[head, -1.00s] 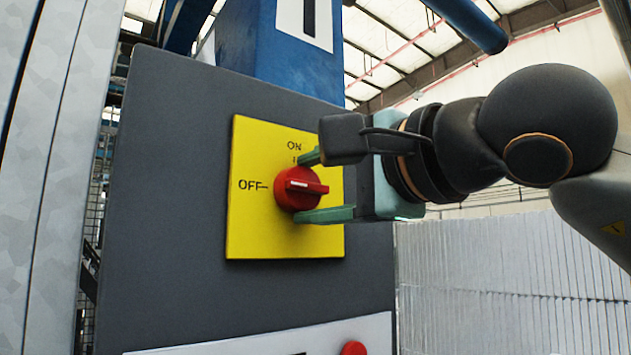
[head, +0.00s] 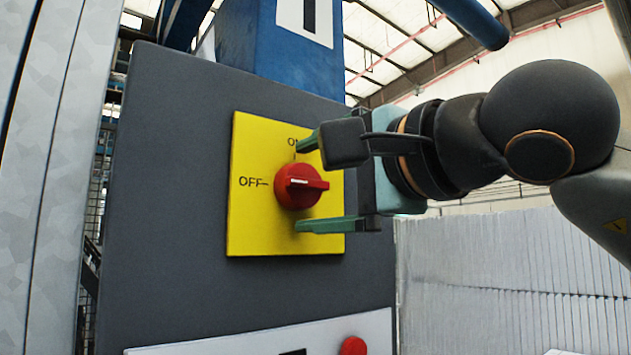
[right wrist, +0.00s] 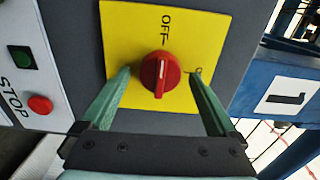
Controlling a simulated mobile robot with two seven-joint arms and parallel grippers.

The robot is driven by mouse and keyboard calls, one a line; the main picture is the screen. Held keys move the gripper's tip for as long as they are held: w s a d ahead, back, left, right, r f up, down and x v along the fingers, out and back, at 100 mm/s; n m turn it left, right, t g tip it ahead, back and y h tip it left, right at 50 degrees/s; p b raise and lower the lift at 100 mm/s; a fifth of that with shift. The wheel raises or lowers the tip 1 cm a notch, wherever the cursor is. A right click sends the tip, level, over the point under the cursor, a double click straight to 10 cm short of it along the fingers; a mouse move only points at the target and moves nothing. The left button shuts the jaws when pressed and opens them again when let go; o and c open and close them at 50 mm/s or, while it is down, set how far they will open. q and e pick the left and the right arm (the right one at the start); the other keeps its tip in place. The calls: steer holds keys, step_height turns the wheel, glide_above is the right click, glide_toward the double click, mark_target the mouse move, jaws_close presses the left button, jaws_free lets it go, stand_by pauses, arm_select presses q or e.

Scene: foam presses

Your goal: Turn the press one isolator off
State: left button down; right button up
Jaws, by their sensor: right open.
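The press one isolator is a red rotary knob (head: 301,187) on a yellow plate (head: 250,225) marked ON at the top and OFF at the left. Its handle lies level, and its white line is in line with the OFF mark. In the right wrist view the knob (right wrist: 160,74) has its white line towards OFF. My right gripper (head: 303,184) is open, with one green finger above the knob and the other below. Both fingers stand apart from the knob in the right wrist view (right wrist: 160,74). My left gripper is not in view.
The plate sits on a dark grey cabinet (head: 165,200). A blue post (head: 275,65) with a "1" sign stands behind it.

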steer(key=b+v, duration=0.3)
steer(key=v, duration=0.9)
steer(key=shift+s+d, duration=0.15)
steer(key=shift+s, duration=0.1)
